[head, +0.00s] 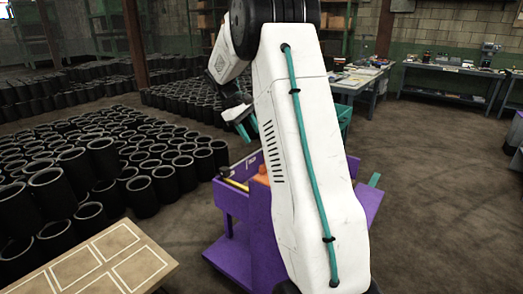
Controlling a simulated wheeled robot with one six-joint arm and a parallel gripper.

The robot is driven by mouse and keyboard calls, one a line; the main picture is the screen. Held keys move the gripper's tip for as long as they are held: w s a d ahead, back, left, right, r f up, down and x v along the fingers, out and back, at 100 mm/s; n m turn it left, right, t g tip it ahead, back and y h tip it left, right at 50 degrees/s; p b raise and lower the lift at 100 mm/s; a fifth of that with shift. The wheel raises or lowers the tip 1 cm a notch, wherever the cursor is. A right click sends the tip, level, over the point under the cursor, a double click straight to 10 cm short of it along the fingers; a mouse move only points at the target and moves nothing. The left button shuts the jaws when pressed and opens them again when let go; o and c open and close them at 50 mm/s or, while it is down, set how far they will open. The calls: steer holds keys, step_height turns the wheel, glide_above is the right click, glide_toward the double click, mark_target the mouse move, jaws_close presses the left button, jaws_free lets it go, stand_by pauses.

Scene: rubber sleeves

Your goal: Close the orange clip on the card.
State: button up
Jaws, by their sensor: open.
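My gripper (242,122), with teal fingers, is at the end of my white arm, left of the arm's large link. It is open and appears empty, above the purple cart (232,203). A small orange thing (262,176) shows at the cart's top, partly hidden behind my arm. It may be the orange clip, but it is too small and covered to tell its shape or whether it is open. The card cannot be made out. My gripper is above the orange thing in the picture and apart from it.
A yellow thing (237,185) lies in the cart. Many black rubber sleeves (75,170) stand on the floor at left. A wooden board with white outlined rectangles (95,262) is at front left. Workbenches (455,72) stand behind. The floor at right (445,190) is clear.

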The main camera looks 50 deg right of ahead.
steer(key=x, duration=0.5)
steer(key=d+x, duration=0.1)
steer(key=x, duration=0.2)
steer(key=shift+w+f, duration=0.1)
steer(key=shift+f, duration=0.1)
steer(key=c, duration=1)
